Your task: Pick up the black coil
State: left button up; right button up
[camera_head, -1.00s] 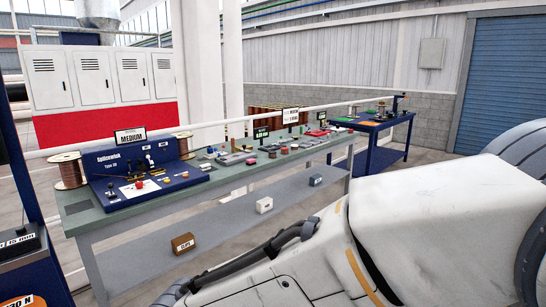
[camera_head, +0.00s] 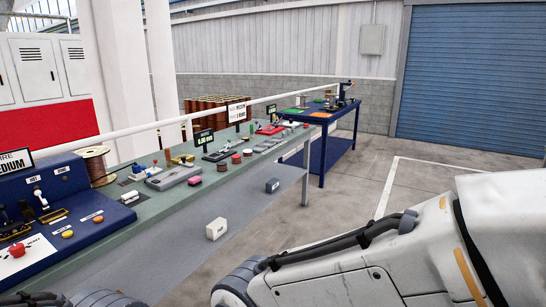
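I cannot make out a black coil for certain in the head view. A copper-coloured wire spool (camera_head: 95,165) stands on the long green-topped bench (camera_head: 150,208), behind the blue console. Small red, pink, yellow and grey items lie along the bench, too small to identify with certainty. A large white arm link of mine fills the lower right. Neither gripper's fingertips show.
A blue console (camera_head: 45,205) sits at the bench's left end. A blue table (camera_head: 340,127) with small items and a dark device stands beyond the bench. Brown drums (camera_head: 207,104) stand behind. Open floor (camera_head: 340,205) lies right of the bench, before a blue shutter (camera_head: 470,80).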

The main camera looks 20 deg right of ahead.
aim_at(222, 166)
jog(key=z, duration=0.15)
jog(key=i, duration=2)
jog(key=u, duration=0.1)
